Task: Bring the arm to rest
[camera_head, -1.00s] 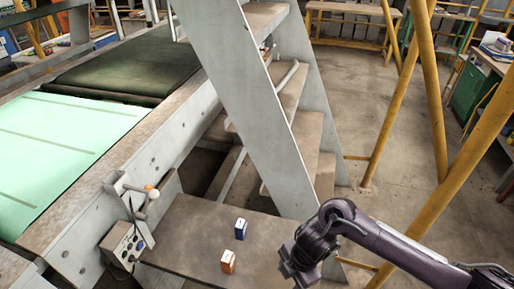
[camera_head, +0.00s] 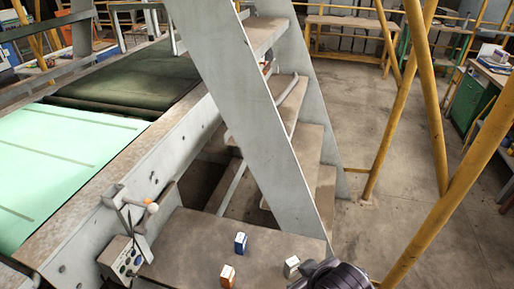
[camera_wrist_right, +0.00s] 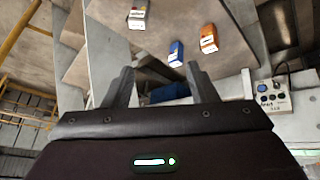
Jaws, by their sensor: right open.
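My right gripper (camera_wrist_right: 162,84) is open in the right wrist view, with nothing between its two fingers. In the head view, part of my right arm (camera_head: 332,274) shows at the bottom edge; its fingers are not visible there. A blue-and-white block (camera_head: 240,243), an orange-and-white block (camera_head: 227,275) and a pale block (camera_head: 291,266) stand apart on the brown table. The right wrist view also shows the blue block (camera_wrist_right: 176,53), the orange block (camera_wrist_right: 208,38) and the pale block (camera_wrist_right: 137,17), all beyond the fingers. My left gripper is in neither view.
The brown table (camera_head: 190,245) stands beside a grey metal staircase (camera_head: 235,110). A control box (camera_head: 122,260) with a ball-ended lever sits at its left. Yellow posts (camera_head: 425,95) rise on the right. Open concrete floor (camera_head: 400,215) lies between them.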

